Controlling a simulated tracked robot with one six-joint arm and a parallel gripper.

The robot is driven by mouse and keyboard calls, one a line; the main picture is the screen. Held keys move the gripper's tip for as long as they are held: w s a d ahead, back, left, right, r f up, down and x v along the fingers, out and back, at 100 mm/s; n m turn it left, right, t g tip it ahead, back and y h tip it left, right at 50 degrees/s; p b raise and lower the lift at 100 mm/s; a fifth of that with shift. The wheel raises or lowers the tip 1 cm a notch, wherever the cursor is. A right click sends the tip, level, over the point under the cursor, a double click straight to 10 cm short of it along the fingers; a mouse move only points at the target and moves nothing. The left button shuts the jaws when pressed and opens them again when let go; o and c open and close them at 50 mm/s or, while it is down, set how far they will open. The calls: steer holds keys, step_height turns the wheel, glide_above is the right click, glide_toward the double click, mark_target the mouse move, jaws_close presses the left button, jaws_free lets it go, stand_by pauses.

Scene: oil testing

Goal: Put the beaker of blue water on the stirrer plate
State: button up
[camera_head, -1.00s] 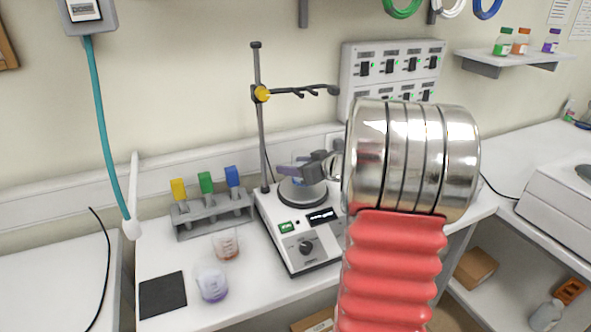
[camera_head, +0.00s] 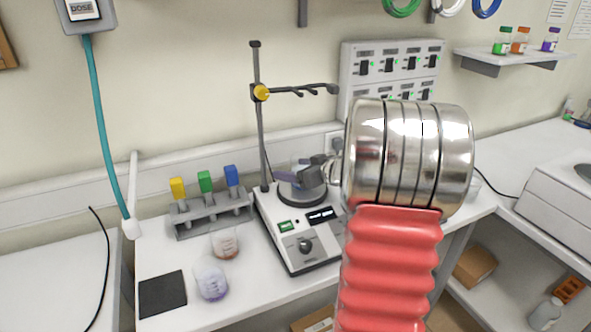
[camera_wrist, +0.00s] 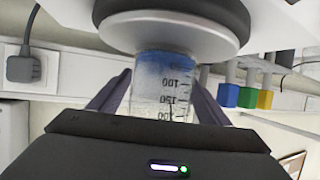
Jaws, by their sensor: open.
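The beaker of blue water (camera_wrist: 164,88) stands upright on the round stirrer plate (camera_wrist: 170,32) in the wrist view, which is upside down. Its base appears to touch the plate, with the blue liquid low in the clear, marked glass. My gripper (camera_wrist: 160,95) is open, with one dark purple finger on each side of the beaker; a small gap shows beside the fingers. In the head view my gripper (camera_head: 291,183) is just above the stirrer plate (camera_head: 302,199), and the beaker is mostly hidden by it there.
A beaker with purple liquid (camera_head: 212,284) and one with reddish liquid (camera_head: 224,244) stand on the bench at left. A grey rack (camera_head: 212,215) holds yellow, green and blue topped items. A stand with a clamp (camera_head: 262,94) rises behind the stirrer. A black mat (camera_head: 162,294) lies at front left.

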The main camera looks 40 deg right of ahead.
steer(key=shift+r, duration=0.2)
steer(key=v, duration=1.2)
steer(key=shift+w, duration=0.1)
stand_by(0.3)
